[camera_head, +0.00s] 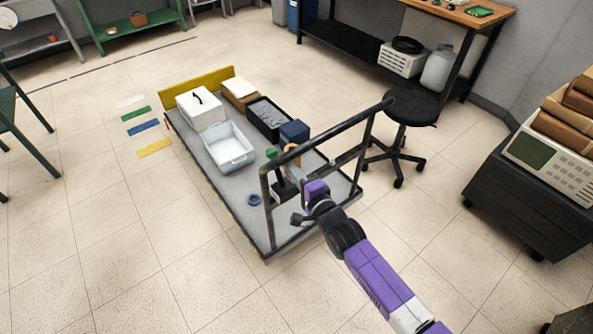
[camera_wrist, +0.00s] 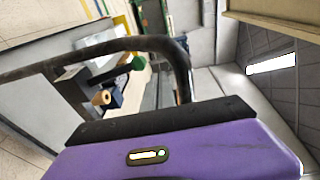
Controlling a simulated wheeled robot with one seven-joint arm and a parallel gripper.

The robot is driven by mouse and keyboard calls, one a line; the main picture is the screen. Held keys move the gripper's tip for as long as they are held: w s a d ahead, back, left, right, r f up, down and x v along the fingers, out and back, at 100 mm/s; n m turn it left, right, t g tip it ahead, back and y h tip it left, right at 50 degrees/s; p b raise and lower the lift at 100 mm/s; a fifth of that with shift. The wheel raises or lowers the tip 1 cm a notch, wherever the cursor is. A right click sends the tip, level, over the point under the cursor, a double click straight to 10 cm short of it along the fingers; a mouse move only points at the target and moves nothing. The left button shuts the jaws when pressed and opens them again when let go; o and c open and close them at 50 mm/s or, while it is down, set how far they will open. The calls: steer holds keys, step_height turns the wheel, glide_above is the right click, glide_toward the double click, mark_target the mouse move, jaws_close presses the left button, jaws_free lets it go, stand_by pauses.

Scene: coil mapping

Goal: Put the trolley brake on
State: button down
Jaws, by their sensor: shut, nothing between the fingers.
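The trolley (camera_head: 215,180) is a low grey platform with a black tubular push handle (camera_head: 318,142) at its near right end. A lever with a green knob (camera_head: 271,154) and dark shaft rises from a black base (camera_head: 286,190) on the deck just inside the handle; I take it to be the brake. The green knob also shows in the wrist view (camera_wrist: 138,62), beyond the handle bar (camera_wrist: 95,52). My gripper (camera_head: 298,219) is shut and empty, beside the handle frame and near the lever. The fingertips are hard to make out, and I cannot tell whether they touch anything.
The deck carries a white bin (camera_head: 229,147), a white box (camera_head: 200,108), a black crate (camera_head: 268,119), a blue box (camera_head: 295,132) and a blue tape roll (camera_head: 254,200). A black stool (camera_head: 411,107) stands behind the handle.

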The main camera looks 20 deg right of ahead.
steer(key=shift+s+d+r+p, duration=0.1)
steer(key=shift+s+r+p, duration=0.1)
steer(key=shift+s, duration=0.25)
steer(key=shift+s+d+r+p, duration=0.1)
steer(key=shift+s+r+p, duration=0.1)
steer(key=shift+s, duration=0.2)
steer(key=shift+a, duration=0.1)
